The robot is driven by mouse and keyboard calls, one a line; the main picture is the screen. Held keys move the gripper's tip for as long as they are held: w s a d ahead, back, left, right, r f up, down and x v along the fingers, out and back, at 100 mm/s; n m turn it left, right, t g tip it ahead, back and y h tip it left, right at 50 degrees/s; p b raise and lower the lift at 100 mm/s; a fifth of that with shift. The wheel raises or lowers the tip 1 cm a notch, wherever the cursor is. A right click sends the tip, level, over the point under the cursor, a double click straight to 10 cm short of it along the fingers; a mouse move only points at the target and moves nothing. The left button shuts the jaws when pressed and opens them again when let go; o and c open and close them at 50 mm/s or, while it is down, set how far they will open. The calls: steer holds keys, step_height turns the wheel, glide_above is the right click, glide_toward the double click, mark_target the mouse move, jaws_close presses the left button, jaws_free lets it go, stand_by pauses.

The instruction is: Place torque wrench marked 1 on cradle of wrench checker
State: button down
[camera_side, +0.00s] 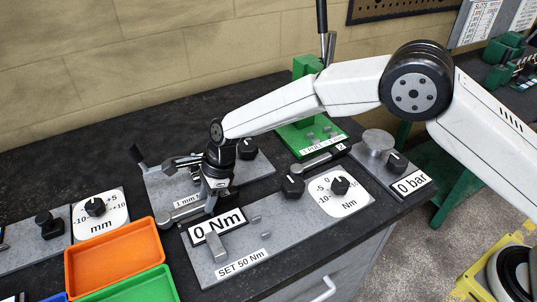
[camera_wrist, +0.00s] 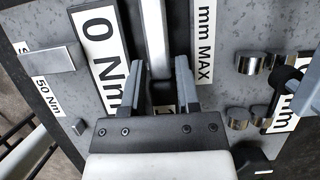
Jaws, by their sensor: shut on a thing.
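My gripper (camera_side: 214,196) is low between the wrench checker (camera_side: 283,236) and the grey plate behind it. It is shut on a silver torque wrench (camera_side: 180,214), whose shaft (camera_wrist: 156,35) runs between the fingers (camera_wrist: 160,70) in the wrist view. A label by the fingers is mostly hidden, so I cannot read its number. The checker carries a "0 Nm" display, a "SET 50 Nm" label and upright grey blocks (camera_side: 215,246), perhaps its cradle. No wrench rests on them. I cannot tell whether the held wrench touches the bench.
A second wrench (camera_side: 320,160) marked 2 lies behind the checker's right part. Orange (camera_side: 115,252) and green (camera_side: 135,287) trays are at front left. A black knob (camera_side: 292,187), a dial (camera_side: 340,187) and a green press (camera_side: 308,130) stand nearby.

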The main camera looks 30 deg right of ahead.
steer(key=shift+r, duration=0.6)
steer(key=s+d+r, duration=0.7)
steer(key=s+r, duration=0.4)
steer(key=s, duration=0.1)
steer(key=shift+d, duration=0.15)
stand_by(0.4)
steer(key=s+d, duration=1)
steer(key=s, duration=0.1)
steer(key=shift+s+d+r, duration=0.15)
